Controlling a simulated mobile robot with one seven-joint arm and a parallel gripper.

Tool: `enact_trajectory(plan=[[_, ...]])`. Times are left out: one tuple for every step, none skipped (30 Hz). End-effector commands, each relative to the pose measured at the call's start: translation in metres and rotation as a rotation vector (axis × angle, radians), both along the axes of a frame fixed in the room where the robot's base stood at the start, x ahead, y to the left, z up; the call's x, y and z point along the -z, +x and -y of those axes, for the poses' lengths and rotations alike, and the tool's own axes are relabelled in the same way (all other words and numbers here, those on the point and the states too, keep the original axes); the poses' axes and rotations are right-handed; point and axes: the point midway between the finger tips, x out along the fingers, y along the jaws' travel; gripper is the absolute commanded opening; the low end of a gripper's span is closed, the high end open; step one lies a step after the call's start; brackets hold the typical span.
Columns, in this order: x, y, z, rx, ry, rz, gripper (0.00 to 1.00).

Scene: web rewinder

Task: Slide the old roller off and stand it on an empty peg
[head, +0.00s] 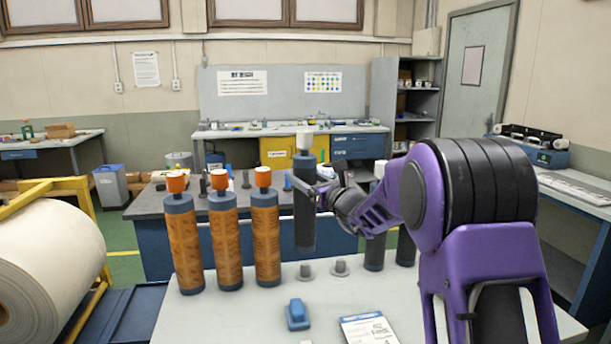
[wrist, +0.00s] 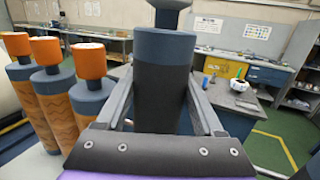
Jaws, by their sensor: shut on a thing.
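My gripper (head: 312,188) is shut on a dark roller (head: 305,222) with blue-grey ends and a white cap. The roller hangs upright, its lower end higher in the picture than the pegs. In the wrist view the dark roller (wrist: 163,92) stands between the two fingers of my gripper (wrist: 165,88); its lower part is hidden there. Two short grey empty pegs, a left one (head: 306,271) and a right one (head: 340,267), stand on the pale table (head: 250,318), below and to the right of the held roller.
Three brown rollers with orange caps (head: 187,245) (head: 224,242) (head: 265,240) stand left of the pegs. Two dark rollers (head: 374,253) (head: 406,247) stand to the right, partly behind my arm. A blue object (head: 297,314) and a printed card (head: 368,329) lie in front.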

Motion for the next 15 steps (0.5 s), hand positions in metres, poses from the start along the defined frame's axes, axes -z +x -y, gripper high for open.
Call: enact_trajectory(plan=[[0.006, 0.000, 0.000, -0.001, 0.001, 0.003, 0.00], [0.009, 0.000, 0.000, 0.000, 0.001, 0.003, 0.00], [0.013, 0.000, 0.000, 0.000, 0.001, 0.003, 0.00], [0.016, 0.000, 0.000, 0.000, 0.001, 0.003, 0.00], [0.018, 0.000, 0.000, 0.000, 0.001, 0.003, 0.00], [0.022, 0.000, 0.000, 0.001, 0.002, 0.002, 0.00], [0.025, 0.000, 0.000, 0.000, 0.002, 0.002, 0.00], [0.028, 0.000, 0.000, 0.000, 0.002, 0.002, 0.00], [0.032, 0.000, 0.000, 0.000, 0.002, 0.002, 0.00], [0.035, 0.000, -0.001, -0.001, 0.002, 0.003, 0.00], [0.039, 0.000, 0.000, -0.001, 0.002, 0.002, 0.00], [0.043, 0.000, 0.000, 0.000, 0.002, 0.002, 0.00], [0.046, 0.000, 0.000, 0.000, 0.002, 0.002, 0.00], [0.048, 0.000, 0.000, 0.000, 0.001, 0.002, 0.00], [0.052, 0.000, 0.000, 0.000, 0.001, 0.002, 0.00]])
